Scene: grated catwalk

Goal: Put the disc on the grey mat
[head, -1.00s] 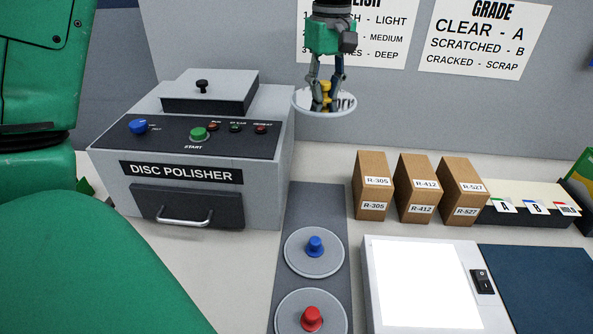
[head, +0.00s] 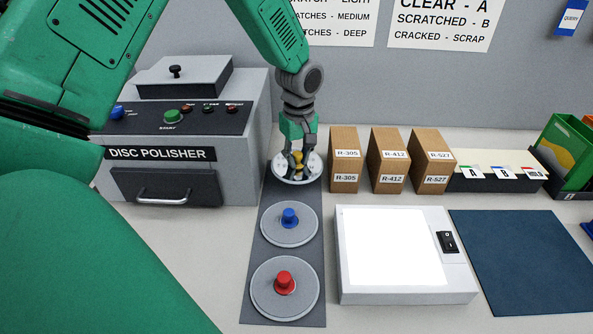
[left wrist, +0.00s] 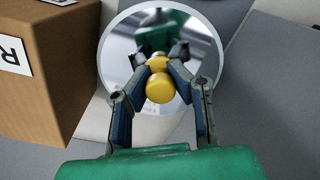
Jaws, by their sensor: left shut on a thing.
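My left gripper (head: 297,157) is shut on the yellow knob of a shiny disc (head: 290,176). The disc is at the far end of the long grey mat (head: 271,195), close over it or touching; I cannot tell which. In the left wrist view the fingers (left wrist: 160,62) close around the yellow knob, and the mirror-like disc (left wrist: 201,58) shows beneath. On the same mat lie a disc with a blue knob (head: 289,230) in the middle and a disc with a red knob (head: 283,299) at the near end. My right gripper is not in view.
The disc polisher (head: 200,185) stands at the left. Brown boxes (head: 343,160) stand close right of the held disc. A light panel (head: 395,250) and a dark blue mat (head: 525,255) lie at the right. A file tray (head: 495,180) is behind them.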

